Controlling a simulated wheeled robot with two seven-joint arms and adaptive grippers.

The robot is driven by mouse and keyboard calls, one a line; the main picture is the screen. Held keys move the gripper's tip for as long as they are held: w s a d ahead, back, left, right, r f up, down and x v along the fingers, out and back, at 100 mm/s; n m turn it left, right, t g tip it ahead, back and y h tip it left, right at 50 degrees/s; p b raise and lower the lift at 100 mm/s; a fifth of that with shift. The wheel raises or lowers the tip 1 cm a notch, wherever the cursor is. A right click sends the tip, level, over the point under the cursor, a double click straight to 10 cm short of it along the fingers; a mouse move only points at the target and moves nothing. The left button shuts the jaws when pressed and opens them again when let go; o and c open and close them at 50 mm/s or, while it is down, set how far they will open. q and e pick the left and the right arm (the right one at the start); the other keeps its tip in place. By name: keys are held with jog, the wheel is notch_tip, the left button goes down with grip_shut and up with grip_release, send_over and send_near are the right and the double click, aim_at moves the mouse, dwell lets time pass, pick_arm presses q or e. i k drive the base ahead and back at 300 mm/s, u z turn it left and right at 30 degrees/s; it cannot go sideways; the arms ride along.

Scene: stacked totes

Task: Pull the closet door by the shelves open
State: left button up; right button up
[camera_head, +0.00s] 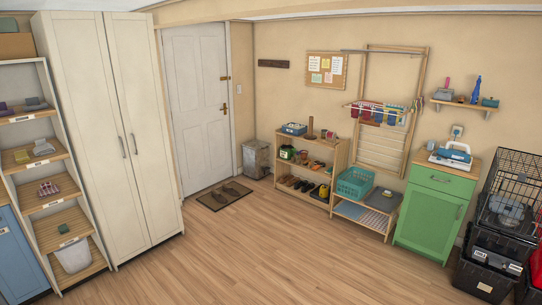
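A tall cream closet with two doors stands at the left, right beside the open shelves (46,150). Its left door (88,110), the one by the shelves, looks shut. Its right door (140,100) also looks shut. The left door's upright bar handle (122,147) and the right door's handle (134,144) sit close together at the middle seam. Neither of my grippers shows in the view.
The wooden floor (240,260) in front of the closet is clear. A doormat (224,205) with shoes lies before the white room door (194,100). A shoe rack (343,155), a green cabinet (420,225) and black totes (480,278) stand along the right.

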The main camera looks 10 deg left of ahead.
aim_at(76, 41)
jog(key=u, duration=0.4)
jog(key=i, duration=2.05)
jog(key=u, duration=1.35)
jog(key=i, duration=2)
jog(key=u, duration=0.4)
